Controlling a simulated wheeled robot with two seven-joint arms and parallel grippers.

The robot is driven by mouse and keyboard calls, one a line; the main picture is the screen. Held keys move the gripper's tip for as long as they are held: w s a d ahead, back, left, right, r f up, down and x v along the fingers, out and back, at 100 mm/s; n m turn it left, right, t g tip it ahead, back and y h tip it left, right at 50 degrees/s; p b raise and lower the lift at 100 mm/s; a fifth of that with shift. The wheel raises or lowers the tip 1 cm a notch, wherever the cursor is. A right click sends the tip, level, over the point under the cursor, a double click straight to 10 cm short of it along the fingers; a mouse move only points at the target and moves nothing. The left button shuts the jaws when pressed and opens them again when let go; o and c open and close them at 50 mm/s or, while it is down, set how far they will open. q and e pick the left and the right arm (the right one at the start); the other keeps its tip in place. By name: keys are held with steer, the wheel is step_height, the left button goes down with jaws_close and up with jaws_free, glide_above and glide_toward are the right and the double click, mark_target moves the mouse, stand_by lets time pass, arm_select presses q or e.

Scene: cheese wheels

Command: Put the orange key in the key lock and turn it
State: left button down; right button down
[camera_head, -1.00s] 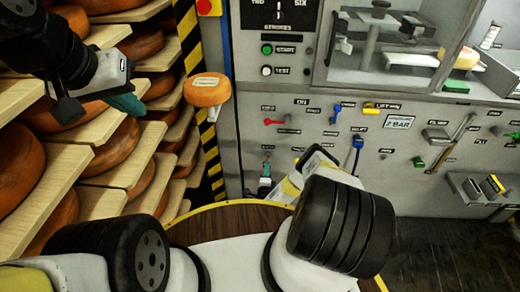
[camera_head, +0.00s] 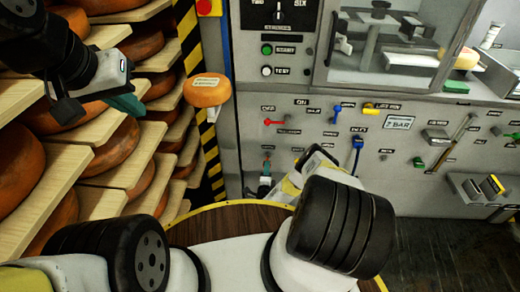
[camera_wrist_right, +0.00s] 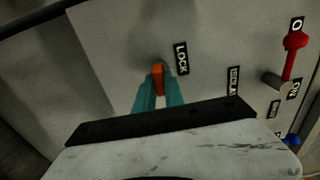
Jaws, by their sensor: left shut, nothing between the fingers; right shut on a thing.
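The orange key (camera_wrist_right: 158,80) is between the teal fingers of my right gripper (camera_wrist_right: 158,92) in the right wrist view. Its far end meets the panel at the lock, beside the LOCK label (camera_wrist_right: 181,58). The fingers and key hide most of the lock, so I cannot tell how deep the key sits. In the head view my right gripper (camera_head: 266,168) is low at the panel's left part, and the key is too small to make out. My left gripper (camera_head: 125,103) is shut and empty in front of the cheese shelves at left.
The grey panel (camera_head: 300,160) carries a red lever (camera_head: 274,122), also in the right wrist view (camera_wrist_right: 292,50), and blue levers (camera_head: 357,150). Shelves of cheese wheels (camera_head: 40,190) fill the left. One cheese wheel (camera_head: 207,92) stands near the striped post (camera_head: 208,140).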

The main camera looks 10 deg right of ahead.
steer(key=shift+x, duration=1.15)
steer(key=c, duration=1.3)
jaws_free()
steer(key=shift+c, duration=0.2)
steer(key=v, duration=0.7)
steer(key=shift+s, duration=0.4)
steer(key=shift+a, duration=0.1)
